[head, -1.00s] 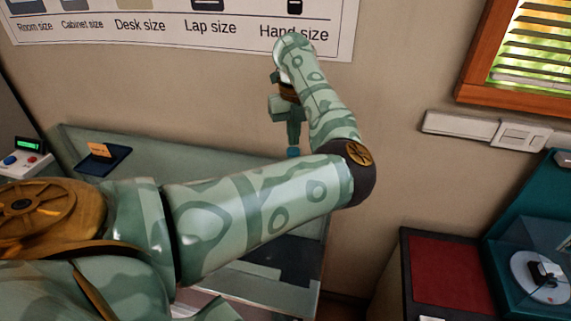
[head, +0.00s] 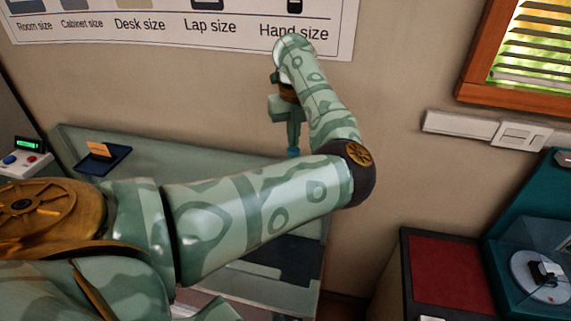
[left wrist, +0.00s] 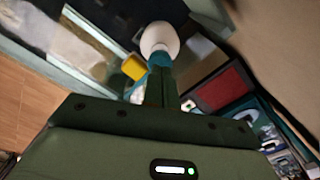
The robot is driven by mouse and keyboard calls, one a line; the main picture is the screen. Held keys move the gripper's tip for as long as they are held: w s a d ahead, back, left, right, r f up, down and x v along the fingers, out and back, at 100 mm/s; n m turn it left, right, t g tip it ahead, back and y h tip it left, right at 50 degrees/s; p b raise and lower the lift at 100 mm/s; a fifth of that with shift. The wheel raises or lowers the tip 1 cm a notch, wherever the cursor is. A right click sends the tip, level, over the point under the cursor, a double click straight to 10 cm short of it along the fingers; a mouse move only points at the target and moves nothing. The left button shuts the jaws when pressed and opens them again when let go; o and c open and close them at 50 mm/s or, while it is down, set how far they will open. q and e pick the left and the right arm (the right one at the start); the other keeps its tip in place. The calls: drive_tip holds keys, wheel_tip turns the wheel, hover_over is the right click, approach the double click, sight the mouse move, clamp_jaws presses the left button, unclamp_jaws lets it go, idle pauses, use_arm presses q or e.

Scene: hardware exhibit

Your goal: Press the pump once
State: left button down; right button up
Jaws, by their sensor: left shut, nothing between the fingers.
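My left gripper (head: 293,152) points down over the pale green counter in the head view, its fingers shut and empty. In the left wrist view its teal fingers (left wrist: 161,78) end at a rounded white thing (left wrist: 160,39), which may be the pump's top. The fingertips overlap it in the picture; I cannot tell whether they touch it. In the head view my left arm hides the area below the gripper, so no pump shows there. My right gripper is not in view.
The counter (head: 190,157) runs along the wall under a size chart (head: 180,25). A dark blue pad with an orange card (head: 98,150) and a button box (head: 22,160) are at left. A red-topped stand (head: 440,270) and a teal case (head: 540,240) are at right.

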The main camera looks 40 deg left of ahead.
use_arm(q)
drive_tip(key=shift+f+b, duration=0.95)
drive_tip(key=shift+f, duration=0.5)
drive_tip(key=shift+r, duration=0.2)
drive_tip(key=shift+r+p, duration=1.35)
wheel_tip(320, 180, up, 6)
drive_tip(key=p, duration=0.5)
